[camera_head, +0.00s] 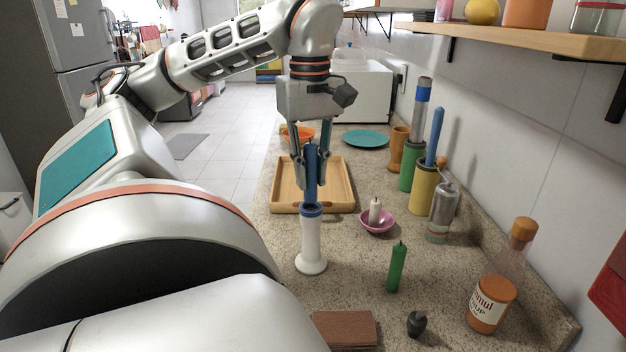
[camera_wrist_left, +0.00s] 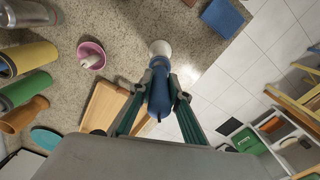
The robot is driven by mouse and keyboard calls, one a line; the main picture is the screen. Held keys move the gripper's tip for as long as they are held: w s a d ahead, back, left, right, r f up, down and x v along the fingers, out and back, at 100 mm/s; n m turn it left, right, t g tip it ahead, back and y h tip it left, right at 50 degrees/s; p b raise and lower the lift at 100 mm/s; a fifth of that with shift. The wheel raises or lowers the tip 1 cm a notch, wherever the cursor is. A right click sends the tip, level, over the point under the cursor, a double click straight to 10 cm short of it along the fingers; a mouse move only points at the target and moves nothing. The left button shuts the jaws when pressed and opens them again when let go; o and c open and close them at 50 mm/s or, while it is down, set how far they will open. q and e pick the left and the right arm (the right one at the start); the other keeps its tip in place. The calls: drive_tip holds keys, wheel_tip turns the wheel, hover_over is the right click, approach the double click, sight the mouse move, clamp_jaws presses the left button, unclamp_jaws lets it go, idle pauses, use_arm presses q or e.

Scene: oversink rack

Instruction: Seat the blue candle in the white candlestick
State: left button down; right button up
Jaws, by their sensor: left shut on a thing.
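The white candlestick (camera_head: 311,245) stands upright on the stone counter, with a blue band (camera_head: 311,210) at its top. My left gripper (camera_head: 311,178) is shut on the blue candle (camera_head: 311,180) and holds it upright, wick up, directly over the candlestick. The candle's lower end meets the candlestick's top in the picture; I cannot tell how deep it sits. In the left wrist view, the blue candle (camera_wrist_left: 158,95) is between the fingers of my left gripper (camera_wrist_left: 160,92), and the white candlestick base (camera_wrist_left: 160,48) shows beyond it. My right gripper is not in view.
A wooden tray (camera_head: 338,190) lies behind the candlestick. A pink bowl (camera_head: 378,222) with a white candle, a green candle (camera_head: 396,267), a syrup bottle (camera_head: 492,290) and a dark small object (camera_head: 416,323) stand to the right. A brown block (camera_head: 345,328) lies in front.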

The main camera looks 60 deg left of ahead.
sight(311, 201)
use_arm(q)
wheel_tip(311, 201, down, 3)
drive_tip(key=shift+r+b, duration=0.15)
drive_tip(key=shift+b, duration=0.5)
drive_tip(key=shift+f, duration=0.3)
drive_tip(key=shift+f+b, duration=0.3)
drive_tip(key=shift+f, duration=0.05)
drive_tip(key=shift+f, duration=0.15)
drive_tip(key=c, duration=1.9)
unclamp_jaws()
